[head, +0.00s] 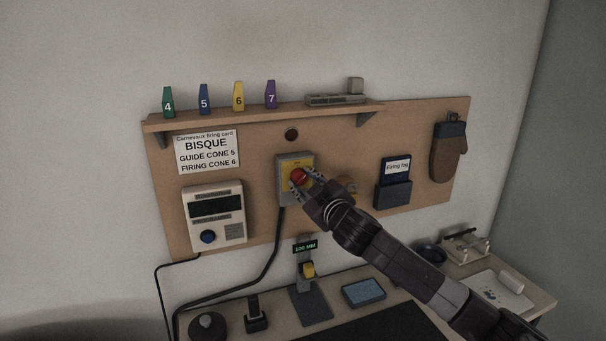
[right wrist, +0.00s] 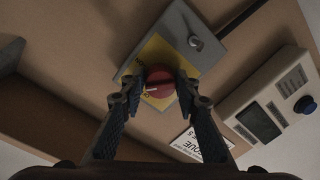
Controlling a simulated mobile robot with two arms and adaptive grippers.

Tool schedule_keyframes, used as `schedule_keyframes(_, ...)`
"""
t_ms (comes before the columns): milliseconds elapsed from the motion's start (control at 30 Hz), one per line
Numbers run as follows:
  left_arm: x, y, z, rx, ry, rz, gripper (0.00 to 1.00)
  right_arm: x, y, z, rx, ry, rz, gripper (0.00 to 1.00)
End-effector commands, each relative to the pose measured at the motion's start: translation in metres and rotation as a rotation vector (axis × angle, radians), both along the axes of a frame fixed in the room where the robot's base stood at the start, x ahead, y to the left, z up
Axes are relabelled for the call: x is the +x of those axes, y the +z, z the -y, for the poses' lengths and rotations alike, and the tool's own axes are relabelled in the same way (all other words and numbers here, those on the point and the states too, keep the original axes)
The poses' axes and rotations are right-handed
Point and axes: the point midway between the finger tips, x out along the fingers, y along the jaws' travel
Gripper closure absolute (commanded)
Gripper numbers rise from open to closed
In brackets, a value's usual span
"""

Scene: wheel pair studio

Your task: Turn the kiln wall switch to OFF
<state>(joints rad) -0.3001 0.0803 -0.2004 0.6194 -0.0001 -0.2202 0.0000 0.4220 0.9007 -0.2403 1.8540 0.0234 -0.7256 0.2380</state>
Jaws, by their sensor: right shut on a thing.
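The kiln wall switch is a grey box with a yellow plate (head: 284,163) and a round red knob (head: 299,177), mounted on the wooden wall board. My right gripper (head: 302,183) reaches it from the lower right and is shut on the red knob. In the right wrist view the red knob (right wrist: 159,83) sits between the two fingertips (right wrist: 160,92), with a pale mark on its left side. My left gripper is not in view.
A controller with a blue button (head: 208,237) hangs left of the switch. A shelf (head: 222,117) with numbered cones is above. A firing log holder (head: 393,193) and a mitt (head: 447,155) hang to the right. A bench (head: 275,322) with small items is below.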

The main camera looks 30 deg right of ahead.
Motion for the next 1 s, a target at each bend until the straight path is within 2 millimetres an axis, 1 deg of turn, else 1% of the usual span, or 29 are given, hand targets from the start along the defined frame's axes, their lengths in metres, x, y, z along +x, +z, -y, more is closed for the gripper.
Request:
schedule_keyframes(33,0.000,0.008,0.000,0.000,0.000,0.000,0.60,0.000,0.004,0.000,-0.042,0.000,-0.012,0.95)
schedule_keyframes(200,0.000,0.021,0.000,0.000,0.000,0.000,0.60,0.000,0.005,0.000,-0.201,0.001,-0.049,0.95)
schedule_keyframes(600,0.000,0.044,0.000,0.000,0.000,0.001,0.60,0.000,0.004,0.000,-0.525,0.001,-0.127,0.95)
schedule_keyframes(800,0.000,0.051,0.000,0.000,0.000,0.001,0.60,0.000,0.004,0.000,-0.630,0.000,-0.152,0.95)
schedule_keyframes(1000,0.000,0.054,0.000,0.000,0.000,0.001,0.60,0.000,0.003,0.000,-0.690,0.001,-0.166,0.95)
